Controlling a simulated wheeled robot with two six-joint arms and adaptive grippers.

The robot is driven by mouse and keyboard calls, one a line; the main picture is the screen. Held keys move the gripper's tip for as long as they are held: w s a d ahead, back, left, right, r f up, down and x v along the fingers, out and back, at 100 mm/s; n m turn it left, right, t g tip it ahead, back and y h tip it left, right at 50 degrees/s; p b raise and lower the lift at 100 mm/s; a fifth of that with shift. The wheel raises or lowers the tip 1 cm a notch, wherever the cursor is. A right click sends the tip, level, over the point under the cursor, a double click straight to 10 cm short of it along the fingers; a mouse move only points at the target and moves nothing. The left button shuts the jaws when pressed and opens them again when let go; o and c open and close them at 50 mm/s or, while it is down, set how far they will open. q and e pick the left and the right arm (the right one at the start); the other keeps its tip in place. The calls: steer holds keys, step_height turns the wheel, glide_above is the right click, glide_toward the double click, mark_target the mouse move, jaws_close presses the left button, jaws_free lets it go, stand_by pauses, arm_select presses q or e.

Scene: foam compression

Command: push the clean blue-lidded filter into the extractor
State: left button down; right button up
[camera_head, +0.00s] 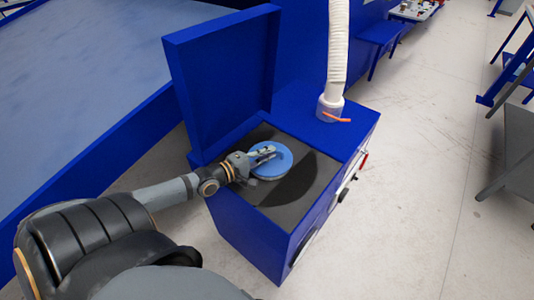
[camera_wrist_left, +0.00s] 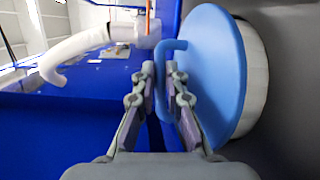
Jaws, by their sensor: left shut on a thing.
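The filter has a light blue round lid (camera_head: 281,162) and a white body that shows below the lid in the left wrist view (camera_wrist_left: 257,80). It is at the dark top opening of the blue extractor (camera_head: 250,232), whose lid (camera_head: 222,80) stands open. My left gripper (camera_head: 264,154) is over the lid. In the left wrist view my left gripper (camera_wrist_left: 164,75) is shut on the lid's blue handle (camera_wrist_left: 170,52). How deep the filter sits is hard to tell. My right gripper is not in view.
A white hose (camera_head: 338,50) rises from the extractor's top behind the filter. An orange lever (camera_head: 337,119) is at its base. A grey-topped blue table (camera_head: 70,90) is at the left. Grey floor (camera_head: 420,170) is clear at the right.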

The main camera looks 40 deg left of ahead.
arm_select(q)
steer(key=shift+f+b, duration=0.95)
steer(key=shift+b, duration=0.1)
stand_by(1.2)
steer(key=c, duration=1.3)
jaws_free()
